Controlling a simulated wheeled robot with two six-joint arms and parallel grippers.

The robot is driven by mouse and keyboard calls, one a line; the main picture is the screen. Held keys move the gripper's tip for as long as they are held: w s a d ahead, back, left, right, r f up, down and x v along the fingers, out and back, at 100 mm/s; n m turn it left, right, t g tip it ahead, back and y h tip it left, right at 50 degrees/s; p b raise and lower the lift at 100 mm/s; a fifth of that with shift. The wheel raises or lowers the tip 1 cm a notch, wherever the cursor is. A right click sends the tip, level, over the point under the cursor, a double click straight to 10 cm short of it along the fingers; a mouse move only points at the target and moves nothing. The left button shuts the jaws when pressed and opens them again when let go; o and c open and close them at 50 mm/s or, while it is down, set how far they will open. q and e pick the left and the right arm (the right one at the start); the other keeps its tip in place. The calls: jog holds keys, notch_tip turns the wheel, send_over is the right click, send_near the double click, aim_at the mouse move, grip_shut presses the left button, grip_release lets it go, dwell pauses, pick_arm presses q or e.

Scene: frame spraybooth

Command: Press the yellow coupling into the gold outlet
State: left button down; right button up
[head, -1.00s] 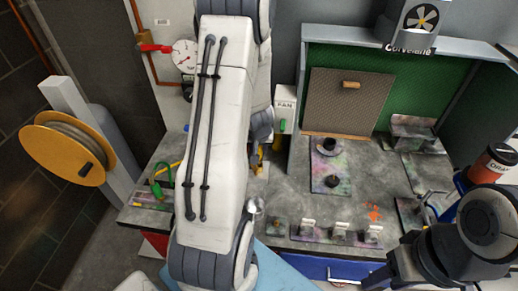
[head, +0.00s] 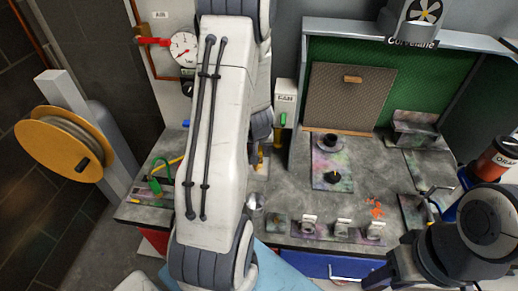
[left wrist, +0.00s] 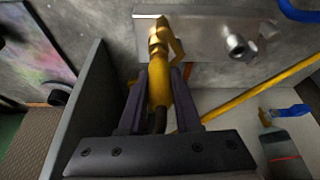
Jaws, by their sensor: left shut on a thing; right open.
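In the left wrist view, my left gripper (left wrist: 158,100) is shut on the yellow coupling (left wrist: 160,84), with a dark hose running back between the fingers. The coupling points at the gold outlet (left wrist: 157,38), which has a gold lever and sits on a grey metal plate. The coupling's front end is at or very close to the outlet; I cannot tell whether it is seated. In the head view, my left arm hides the coupling and most of the gripper. My right arm shows at the lower right, but its gripper fingers are not visible.
A silver fitting (left wrist: 238,46) sits on the same plate, right of the gold outlet. A grey panel (left wrist: 78,105) stands close left of the gripper. A yellow pipe (left wrist: 255,92) runs at right. A pressure gauge (head: 184,48) and hose reel (head: 65,150) are at left.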

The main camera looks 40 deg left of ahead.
pick_arm(q)
jog(key=shift+f+b, duration=0.35)
jog(key=shift+f, duration=0.1)
jog(key=c, duration=0.5)
grip_release()
jog(key=shift+r, duration=0.1)
jog(key=p+v, duration=0.6)
jog(key=v, duration=0.4)
jog(key=shift+d+r+p, duration=0.1)
jog(key=shift+d+p, duration=0.05)
jog(key=shift+p, duration=0.25)
